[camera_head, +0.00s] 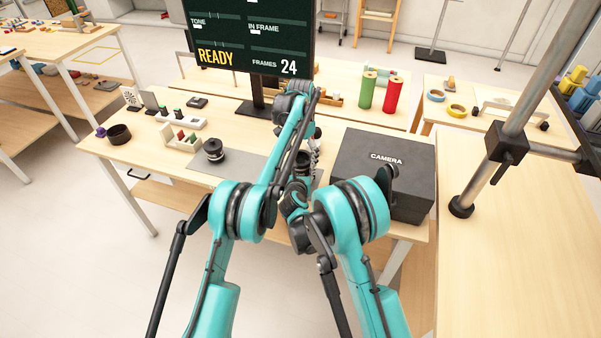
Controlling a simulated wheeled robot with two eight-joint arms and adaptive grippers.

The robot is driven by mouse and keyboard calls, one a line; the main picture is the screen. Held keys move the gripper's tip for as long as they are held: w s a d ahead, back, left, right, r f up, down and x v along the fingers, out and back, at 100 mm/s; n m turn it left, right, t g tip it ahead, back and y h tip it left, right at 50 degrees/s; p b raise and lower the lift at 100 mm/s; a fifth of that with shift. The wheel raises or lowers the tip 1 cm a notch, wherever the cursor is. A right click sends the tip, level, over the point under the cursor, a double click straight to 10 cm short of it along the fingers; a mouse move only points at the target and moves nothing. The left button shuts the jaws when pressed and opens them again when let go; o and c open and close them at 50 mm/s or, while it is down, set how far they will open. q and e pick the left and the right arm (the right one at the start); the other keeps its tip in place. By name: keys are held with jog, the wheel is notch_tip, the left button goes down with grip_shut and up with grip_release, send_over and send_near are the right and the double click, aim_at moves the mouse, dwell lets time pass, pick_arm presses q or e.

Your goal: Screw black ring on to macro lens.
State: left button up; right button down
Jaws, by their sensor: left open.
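A black lens (213,150), which looks like the macro lens, stands upright on a grey mat (228,168) on the workbench. A dark, wide ring-shaped piece (118,134) lies at the bench's left end; I cannot tell whether it is the black ring. My left gripper (314,156) is small and partly covered by my arms, over the bench just left of the camera case. It is open, to the right of the lens and apart from it. My right gripper cannot be made out behind my arm links.
A black case marked CAMERA (385,165) stands at the bench's right. A dark monitor (250,38) rises behind. Green (367,90) and red (390,95) rolls stand further back. A metal stand (500,150) is at right.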

pick_arm(q)
jog(key=shift+r, duration=2)
jog(key=shift+c, duration=0.4)
notch_tip(320, 180, up, 2)
jog(key=n, duration=0.6)
jog(key=r+n, duration=0.1)
jog(key=n, duration=0.2)
jog(key=shift+r+n, duration=0.25)
jog(key=shift+n, duration=0.15)
jog(key=shift+f, duration=0.1)
jog(key=shift+f, duration=3.95)
